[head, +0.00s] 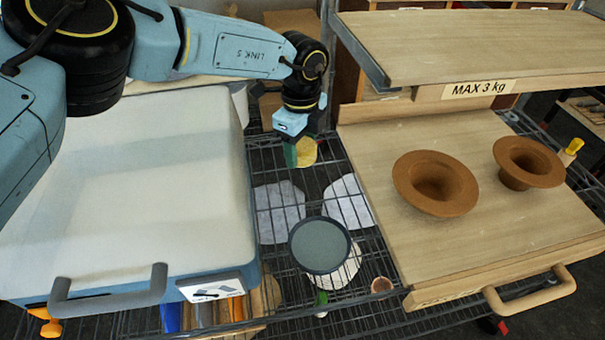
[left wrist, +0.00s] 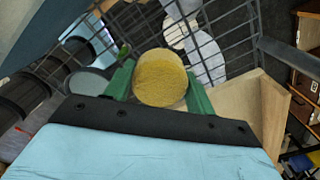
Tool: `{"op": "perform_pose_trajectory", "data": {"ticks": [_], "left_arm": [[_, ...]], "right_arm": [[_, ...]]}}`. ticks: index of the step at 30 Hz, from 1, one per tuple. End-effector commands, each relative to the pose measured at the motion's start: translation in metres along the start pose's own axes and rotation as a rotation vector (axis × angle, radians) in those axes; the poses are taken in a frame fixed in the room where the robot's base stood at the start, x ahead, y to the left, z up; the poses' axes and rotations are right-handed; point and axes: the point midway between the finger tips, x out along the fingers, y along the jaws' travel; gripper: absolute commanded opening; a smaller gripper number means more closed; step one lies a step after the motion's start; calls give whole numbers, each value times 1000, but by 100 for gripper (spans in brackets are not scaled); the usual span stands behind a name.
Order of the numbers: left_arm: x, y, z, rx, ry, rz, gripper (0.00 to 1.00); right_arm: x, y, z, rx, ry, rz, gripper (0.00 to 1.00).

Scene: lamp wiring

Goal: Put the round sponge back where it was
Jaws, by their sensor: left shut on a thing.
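The round sponge (head: 307,152) is yellow and sits between the green fingers of my left gripper (head: 301,155), over the back part of the wire rack. In the left wrist view the sponge (left wrist: 160,78) shows as a short yellow cylinder, with one green finger on each side. My left gripper is shut on it. The wire rack shows beyond the sponge in that view, and I cannot tell how high above the rack it is held. My right gripper is not in view.
White pads (head: 278,212) and a round grey dish (head: 320,245) are at the wire rack (head: 372,296). A large white-topped case (head: 120,190) stands left. On the right, a wooden board (head: 480,240) holds two brown flared pots (head: 436,183); a shelf marked MAX 3 kg (head: 470,45) is above.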

Motion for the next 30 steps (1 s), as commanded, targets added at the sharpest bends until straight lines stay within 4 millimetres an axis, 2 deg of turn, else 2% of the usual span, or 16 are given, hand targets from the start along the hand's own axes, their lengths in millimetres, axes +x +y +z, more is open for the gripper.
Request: {"op": "perform_pose_trajectory", "data": {"ticks": [1,4,11,18,29,30], "left_arm": [[12,1,-1,1,1,5,34],[30,1,-1,2,1,4,34],[50,1,0,4,0,2,34],[81,1,-1,4,0,2,34],[85,1,0,5,0,2,34],[85,1,0,5,0,2,57]], "right_arm": [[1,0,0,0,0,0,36],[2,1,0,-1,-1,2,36],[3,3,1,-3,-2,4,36],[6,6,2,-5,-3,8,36],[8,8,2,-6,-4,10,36],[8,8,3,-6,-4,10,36]]}}
